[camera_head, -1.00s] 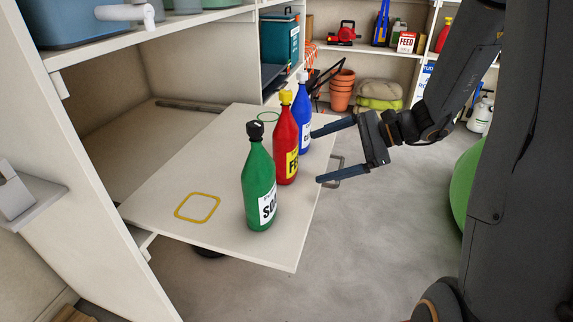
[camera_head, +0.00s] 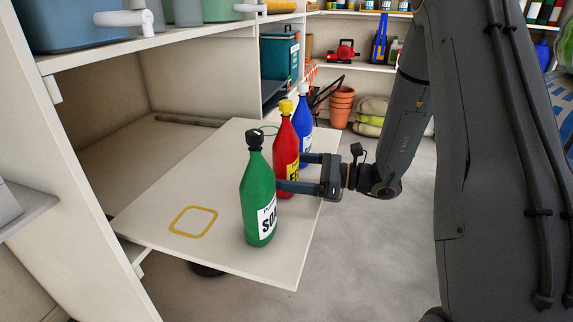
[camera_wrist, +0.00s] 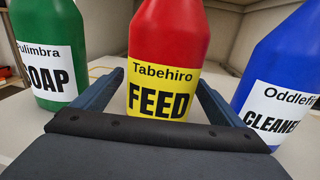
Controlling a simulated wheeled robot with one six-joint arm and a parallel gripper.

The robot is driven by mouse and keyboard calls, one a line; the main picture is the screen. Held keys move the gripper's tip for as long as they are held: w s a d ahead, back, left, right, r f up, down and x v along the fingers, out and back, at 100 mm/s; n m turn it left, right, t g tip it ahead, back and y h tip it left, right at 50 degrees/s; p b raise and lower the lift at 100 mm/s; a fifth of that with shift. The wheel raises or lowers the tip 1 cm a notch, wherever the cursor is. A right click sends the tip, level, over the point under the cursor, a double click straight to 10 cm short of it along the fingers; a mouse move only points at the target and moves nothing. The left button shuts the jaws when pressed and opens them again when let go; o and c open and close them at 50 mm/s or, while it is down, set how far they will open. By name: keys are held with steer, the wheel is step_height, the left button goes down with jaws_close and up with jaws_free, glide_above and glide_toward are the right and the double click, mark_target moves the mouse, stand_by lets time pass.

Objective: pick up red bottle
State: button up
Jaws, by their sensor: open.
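The red bottle (camera_head: 284,151) with a yellow cap and a yellow FEED label stands upright on the fold-out shelf board (camera_head: 222,254), between the other two bottles. My gripper (camera_head: 296,172) is open and level, reaching in from the right, with its fingers on either side of the red bottle's body. In the wrist view the red bottle (camera_wrist: 168,50) stands centred between the two fingers (camera_wrist: 160,90), with its label facing my gripper. I cannot tell whether the fingers touch it.
A green SOAP bottle (camera_head: 258,195) stands close to the near finger. A blue CLEANER bottle (camera_head: 304,112) stands by the far finger. A yellow square outline (camera_head: 193,222) marks a bare area at the board's left. Cabinet walls (camera_head: 60,110) rise at left.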

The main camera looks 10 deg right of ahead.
steer(key=shift+x, duration=1.5)
steer(key=shift+c, duration=0.5)
steer(key=c, duration=1.5)
